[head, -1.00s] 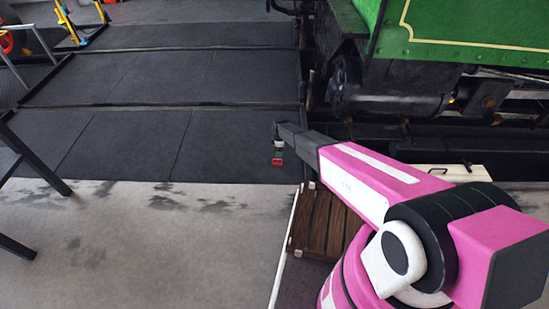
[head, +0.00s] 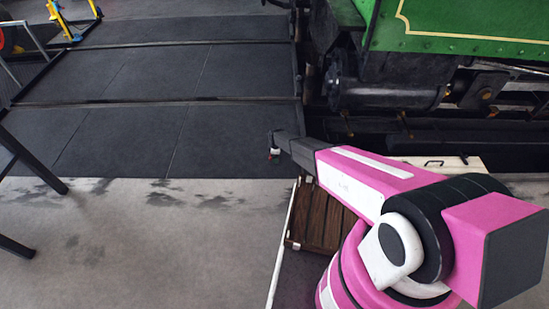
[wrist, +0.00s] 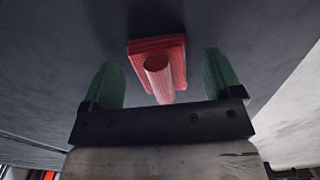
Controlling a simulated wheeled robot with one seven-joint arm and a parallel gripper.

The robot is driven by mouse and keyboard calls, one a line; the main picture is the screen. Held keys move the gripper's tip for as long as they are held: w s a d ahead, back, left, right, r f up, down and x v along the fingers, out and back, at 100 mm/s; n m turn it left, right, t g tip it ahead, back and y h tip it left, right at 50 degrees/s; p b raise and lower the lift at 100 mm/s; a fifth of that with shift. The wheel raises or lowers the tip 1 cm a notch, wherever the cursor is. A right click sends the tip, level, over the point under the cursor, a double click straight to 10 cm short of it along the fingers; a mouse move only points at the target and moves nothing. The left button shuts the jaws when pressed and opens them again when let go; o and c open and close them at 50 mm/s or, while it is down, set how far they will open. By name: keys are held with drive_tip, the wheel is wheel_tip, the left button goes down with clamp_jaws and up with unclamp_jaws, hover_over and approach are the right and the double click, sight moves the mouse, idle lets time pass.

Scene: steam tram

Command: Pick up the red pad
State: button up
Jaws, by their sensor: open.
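The red pad (wrist: 175,45) is a flat block with a pinkish round handle (wrist: 158,75) pointing toward my gripper. In the wrist view it shows at top centre against a dark grey surface. My gripper (wrist: 162,82) is open, with one green finger on each side of the handle and gaps between handle and fingers. The head view is too small to tell whether the fingers touch anything.
A green steam tram (head: 470,30) with black running gear stands at the upper right. A brown slatted wooden piece (head: 322,222) and a pale box (head: 440,163) lie near my arm. Dark floor panels (head: 130,135) spread at the left. A dark metal frame (head: 30,160) stands at the left edge.

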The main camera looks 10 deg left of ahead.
drive_tip(key=shift+f, duration=0.3)
drive_tip(key=c, duration=1)
drive_tip(key=shift+r, duration=0.1)
drive_tip(key=shift+r, duration=0.45)
wheel_tip(320, 180, up, 4)
drive_tip(key=shift+s+f, duration=0.1)
drive_tip(key=shift+f, duration=0.1)
drive_tip(key=s+a+r, duration=0.1)
drive_tip(key=s+r, duration=0.1)
drive_tip(key=s, duration=0.1)
drive_tip(key=s+a+r, duration=0.1)
drive_tip(key=s+r, duration=0.1)
drive_tip(key=s, duration=0.2)
drive_tip(key=s+a+r, duration=0.1)
drive_tip(key=s+r, duration=0.1)
drive_tip(key=s, duration=0.2)
drive_tip(key=shift+a+r, duration=0.25)
drive_tip(key=shift+a, duration=0.15)
drive_tip(key=shift+w, duration=0.1)
